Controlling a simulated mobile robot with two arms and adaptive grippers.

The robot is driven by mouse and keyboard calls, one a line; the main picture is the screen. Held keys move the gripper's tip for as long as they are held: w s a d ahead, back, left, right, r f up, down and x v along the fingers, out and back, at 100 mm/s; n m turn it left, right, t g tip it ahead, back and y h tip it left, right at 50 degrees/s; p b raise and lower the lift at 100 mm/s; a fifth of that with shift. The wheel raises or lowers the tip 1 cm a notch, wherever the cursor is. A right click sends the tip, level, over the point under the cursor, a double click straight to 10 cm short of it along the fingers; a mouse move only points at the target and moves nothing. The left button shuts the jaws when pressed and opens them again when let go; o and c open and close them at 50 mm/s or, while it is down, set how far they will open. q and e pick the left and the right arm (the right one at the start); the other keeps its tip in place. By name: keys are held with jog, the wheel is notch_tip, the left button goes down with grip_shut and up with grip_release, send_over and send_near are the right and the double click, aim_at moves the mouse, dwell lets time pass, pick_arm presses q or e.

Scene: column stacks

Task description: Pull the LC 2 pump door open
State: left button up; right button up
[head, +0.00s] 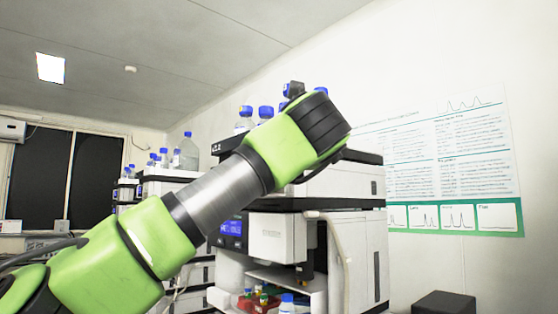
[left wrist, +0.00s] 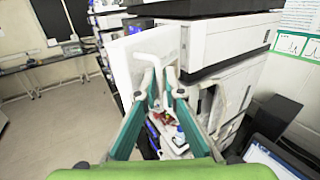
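The LC 2 stack (head: 345,180) stands at centre right in the head view, its label on the upper module. In the left wrist view a white door-like panel (left wrist: 120,62) sticks out at an angle from the front of the white module stack (left wrist: 225,42). My left gripper (left wrist: 158,72) is in front of this panel, its teal fingers pointing at it with a narrow gap between the tips. I see nothing clearly clamped between them; whether a tip touches the panel is unclear. In the head view my left forearm hides part of the stack. My right gripper is not in view.
Blue-capped bottles (head: 265,113) stand on top of the stack. A lower open bay holds small coloured-cap bottles (head: 262,298). A white tube (head: 342,245) hangs in front. Another stack stands at the left. A black box (head: 445,303) is at lower right. Open floor (left wrist: 60,130) lies left.

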pick_arm(q)
jog(key=s+d, duration=0.1)
jog(key=s, duration=1.1)
jog(key=shift+d, duration=0.15)
jog(key=shift+w, duration=0.1)
